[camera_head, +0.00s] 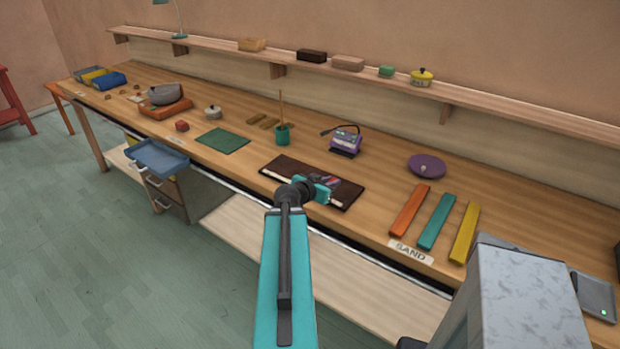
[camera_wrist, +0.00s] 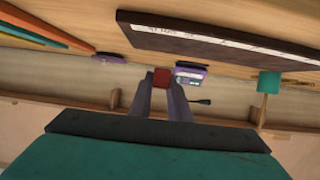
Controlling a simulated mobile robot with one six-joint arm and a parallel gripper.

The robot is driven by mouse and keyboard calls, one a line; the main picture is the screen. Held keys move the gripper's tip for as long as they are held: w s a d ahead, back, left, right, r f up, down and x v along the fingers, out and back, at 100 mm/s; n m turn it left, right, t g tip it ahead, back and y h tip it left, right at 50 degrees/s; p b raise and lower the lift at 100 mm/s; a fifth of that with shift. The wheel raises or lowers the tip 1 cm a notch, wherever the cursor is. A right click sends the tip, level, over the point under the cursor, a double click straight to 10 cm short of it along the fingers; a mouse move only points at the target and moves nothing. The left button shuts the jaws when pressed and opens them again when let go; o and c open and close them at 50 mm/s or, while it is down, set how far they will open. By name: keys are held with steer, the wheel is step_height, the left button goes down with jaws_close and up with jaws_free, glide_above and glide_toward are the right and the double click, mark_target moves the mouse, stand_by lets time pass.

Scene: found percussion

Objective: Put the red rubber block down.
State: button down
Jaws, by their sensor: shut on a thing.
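My gripper (camera_wrist: 161,86) shows in the wrist view, its two grey fingers shut on a red rubber block (camera_wrist: 161,77) at their tips. In the head view my gripper (camera_head: 328,183) is over the dark brown board (camera_head: 290,169) near the bench's front edge. The held block cannot be made out clearly there, and its height above the board cannot be told. The dark board also shows in the wrist view (camera_wrist: 210,38), apart from the block in the picture.
The wooden bench (camera_head: 375,165) holds a purple device (camera_head: 346,141), a green cup (camera_head: 282,135), a purple disc (camera_head: 427,166) and orange (camera_head: 410,210), teal (camera_head: 436,222) and yellow (camera_head: 465,233) bars.

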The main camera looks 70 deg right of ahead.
steer(key=shift+w+d+f+b, duration=0.15)
steer(key=shift+w+d+b, duration=0.3)
steer(key=shift+b, duration=2.15)
steer(key=shift+w+d+p, duration=0.15)
steer(key=shift+w+p, duration=0.25)
steer(key=shift+w+d+f+p, duration=0.15)
steer(key=shift+w+d+p, duration=0.55)
steer(key=shift+w+d, duration=0.7)
steer(key=shift+w+d+f+p, duration=0.2)
steer(key=shift+w+d+p, duration=0.45)
steer(key=shift+w+d, duration=0.65)
steer(key=shift+w+d+f+p, duration=0.15)
steer(key=shift+w+d+p, duration=0.55)
steer(key=shift+w+d, duration=0.7)
steer(key=shift+w+a, duration=0.15)
steer(key=shift+w, duration=0.15)
steer(key=shift+w, duration=0.15)
steer(key=shift+w+d+f+p, duration=0.1)
steer(key=shift+d+p, duration=0.15)
steer(key=shift+p, duration=0.1)
steer(key=shift+f+p, duration=0.75)
steer(key=shift+f, duration=0.95)
steer(key=shift+f+b, duration=0.2)
steer(key=shift+b, duration=0.15)
